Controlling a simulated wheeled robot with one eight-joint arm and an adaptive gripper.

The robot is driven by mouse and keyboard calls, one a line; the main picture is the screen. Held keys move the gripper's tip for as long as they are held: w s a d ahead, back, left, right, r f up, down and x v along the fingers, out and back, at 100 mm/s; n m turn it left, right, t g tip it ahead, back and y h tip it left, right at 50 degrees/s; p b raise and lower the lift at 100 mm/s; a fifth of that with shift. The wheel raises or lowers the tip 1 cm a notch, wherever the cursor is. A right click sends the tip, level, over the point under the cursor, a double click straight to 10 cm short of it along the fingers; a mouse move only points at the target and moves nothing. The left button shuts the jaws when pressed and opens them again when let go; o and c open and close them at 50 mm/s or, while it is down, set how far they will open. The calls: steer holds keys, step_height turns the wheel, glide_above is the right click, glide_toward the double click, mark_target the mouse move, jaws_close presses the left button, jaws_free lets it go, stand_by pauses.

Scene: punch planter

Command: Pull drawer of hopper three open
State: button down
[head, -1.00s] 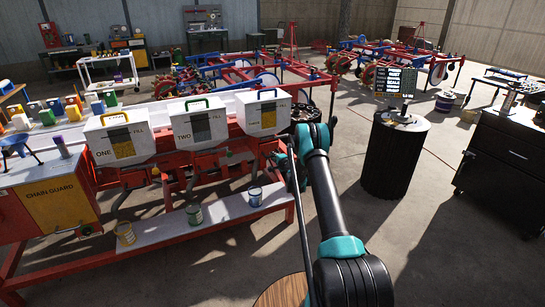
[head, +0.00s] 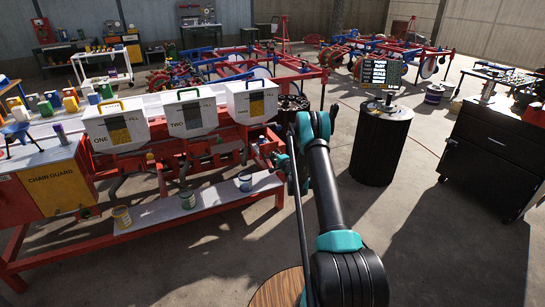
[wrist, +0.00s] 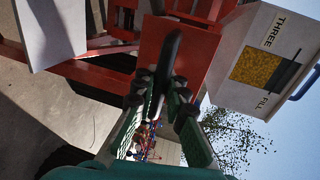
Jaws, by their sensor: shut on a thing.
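Hopper three (head: 251,103) is the white box at the right end of the row on the red planter. In the wrist view, hopper three (wrist: 265,65) shows its THREE and FILL labels and a yellow window. Beside it is a red panel (wrist: 200,50) with a dark handle (wrist: 171,52) standing out from it. My gripper (wrist: 163,98) is shut on this handle, with a finger on either side. In the head view, the drawer is hidden behind my arm, and I cannot tell how far out it is.
Hoppers one (head: 116,124) and two (head: 190,110) stand to the left. A white shelf (head: 150,210) below carries several small cans. A black drum (head: 380,145) and a black cabinet (head: 495,160) stand to the right. The floor between drum and planter is clear.

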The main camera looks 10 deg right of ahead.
steer(key=shift+s, duration=0.15)
steer(key=shift+d, duration=0.1)
steer(key=c, duration=1.5)
jaws_free()
steer(key=shift+c, duration=0.2)
steer(key=v, duration=0.7)
steer(key=shift+s, duration=0.25)
